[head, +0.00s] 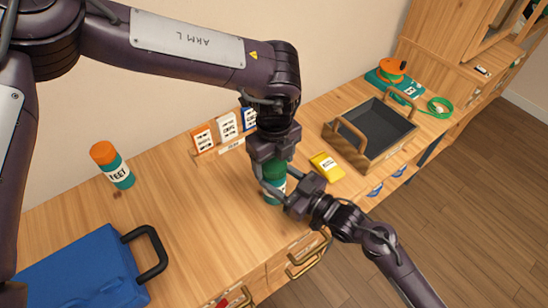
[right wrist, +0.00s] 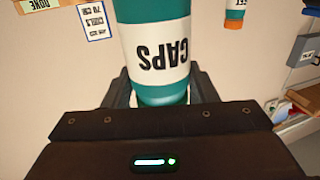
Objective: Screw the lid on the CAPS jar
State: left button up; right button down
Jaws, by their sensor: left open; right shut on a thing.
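The teal CAPS jar (head: 273,192) stands upright on the wooden worktop in the head view, partly covered by my grippers. A darker green lid (head: 274,169) sits at its top; I cannot tell how tightly it is seated. My left gripper (head: 268,177) is open, pointing down from above at the lid, with a finger beside it. My right gripper (head: 278,195) comes in from the lower right and is shut on the jar's body. In the right wrist view the jar (right wrist: 152,12) appears upside down between the fingers, its white CAPS label (right wrist: 156,50) facing the camera.
A FEET jar with an orange lid (head: 113,165) stands at left, behind a blue case (head: 85,272). Cards in a rack (head: 228,130) stand behind the grippers. A yellow packet (head: 327,166) and a dark-lined wooden tray (head: 345,146) are at right.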

pick_arm(q)
jog(key=c, duration=1)
jog(key=m, duration=1.3)
jog(key=shift+m, duration=0.4)
jog(key=m, duration=0.5)
jog(key=o, duration=1.2)
jog(key=shift+c, duration=0.2)
notch_tip(320, 180, up, 12)
